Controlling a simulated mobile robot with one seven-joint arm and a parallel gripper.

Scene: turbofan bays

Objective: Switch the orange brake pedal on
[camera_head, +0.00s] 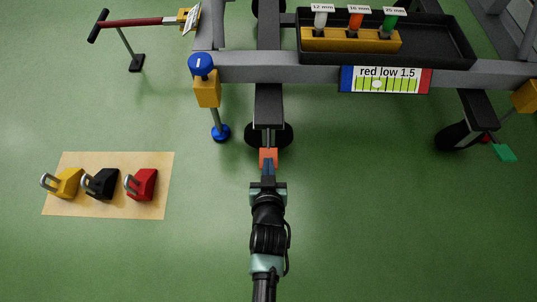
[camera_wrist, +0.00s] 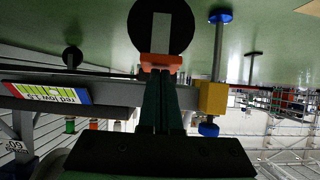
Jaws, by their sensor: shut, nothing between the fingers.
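The orange brake pedal (camera_head: 268,155) is a small flat plate at the black caster wheel (camera_head: 284,134) under the stand's near leg. In the wrist view, which looks upside down, the orange pedal (camera_wrist: 161,62) crosses in front of the dark wheel (camera_wrist: 145,22). My gripper (camera_head: 268,168) is shut and empty, with its fingertips at the near edge of the pedal. In the wrist view my gripper (camera_wrist: 161,76) points straight at the pedal and its fingers overlap the pedal's edge. I cannot tell whether they touch it.
A grey stand frame (camera_head: 310,70) spans above the wheel, with a label reading "red low 1.5" (camera_head: 385,80). A blue-footed jack (camera_head: 220,132) stands to the left. A green pedal (camera_head: 505,152) is at the right wheel. A mat (camera_head: 105,208) with padlocks lies left.

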